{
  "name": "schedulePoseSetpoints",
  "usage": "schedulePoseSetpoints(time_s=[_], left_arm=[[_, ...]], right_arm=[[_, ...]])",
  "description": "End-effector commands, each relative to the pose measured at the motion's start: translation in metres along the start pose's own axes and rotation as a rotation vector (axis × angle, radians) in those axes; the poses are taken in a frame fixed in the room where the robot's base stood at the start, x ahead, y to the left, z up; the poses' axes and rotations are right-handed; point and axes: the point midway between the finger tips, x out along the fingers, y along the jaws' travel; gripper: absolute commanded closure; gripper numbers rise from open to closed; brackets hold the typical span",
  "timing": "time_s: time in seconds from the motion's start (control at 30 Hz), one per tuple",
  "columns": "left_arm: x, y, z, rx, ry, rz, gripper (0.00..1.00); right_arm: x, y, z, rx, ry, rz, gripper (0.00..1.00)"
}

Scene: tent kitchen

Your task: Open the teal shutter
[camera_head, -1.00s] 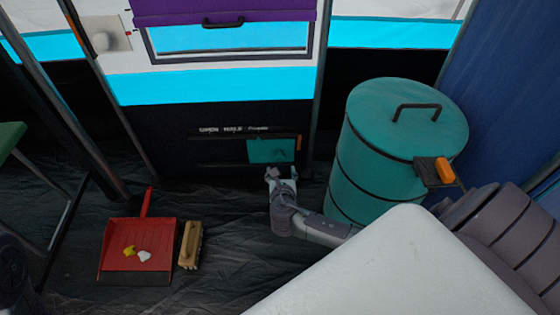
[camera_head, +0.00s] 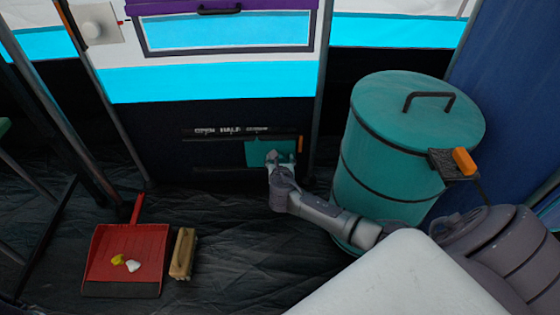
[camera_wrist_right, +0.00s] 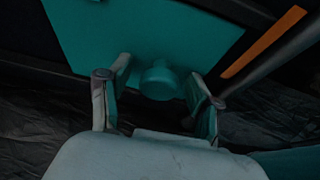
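The teal shutter (camera_head: 257,151) is a small flat panel at the right end of a dark slot low on the black wall panel. In the right wrist view the shutter (camera_wrist_right: 110,30) fills the top, with a round teal knob (camera_wrist_right: 159,80) sticking out. My right gripper (camera_head: 281,158) is in front of the shutter's lower right part. In the wrist view its two fingers (camera_wrist_right: 158,95) are spread, one on each side of the knob, with gaps visible between them and it. My left gripper is not in view.
White lettering (camera_head: 232,131) runs above the slot, and an orange strip (camera_head: 300,144) marks its right end. A red dustpan (camera_head: 125,252) and a brush (camera_head: 183,254) lie on the floor at left.

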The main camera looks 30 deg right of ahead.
Motion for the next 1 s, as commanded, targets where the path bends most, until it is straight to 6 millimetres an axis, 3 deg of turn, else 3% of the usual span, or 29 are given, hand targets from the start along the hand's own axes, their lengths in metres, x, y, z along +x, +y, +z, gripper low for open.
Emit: schedulePoseSetpoints(time_s=[0.07, 0.37, 0.73, 0.87, 1.0], left_arm=[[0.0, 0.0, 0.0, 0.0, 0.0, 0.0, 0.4], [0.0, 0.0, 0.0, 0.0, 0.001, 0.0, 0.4], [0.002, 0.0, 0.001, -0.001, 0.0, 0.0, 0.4], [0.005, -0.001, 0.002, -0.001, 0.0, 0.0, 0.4], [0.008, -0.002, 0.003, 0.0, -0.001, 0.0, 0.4]], right_arm=[[0.0, 0.0, 0.0, 0.0, 0.0, 0.0, 0.48], [0.0, 0.0, 0.0, 0.0, 0.0, 0.0, 0.98], [-0.001, 0.009, 0.0, 0.001, 0.0, 0.002, 1.0], [-0.001, 0.03, 0.001, 0.003, 0.001, 0.003, 1.0], [-0.001, 0.065, 0.002, 0.003, 0.0, 0.004, 1.0]])
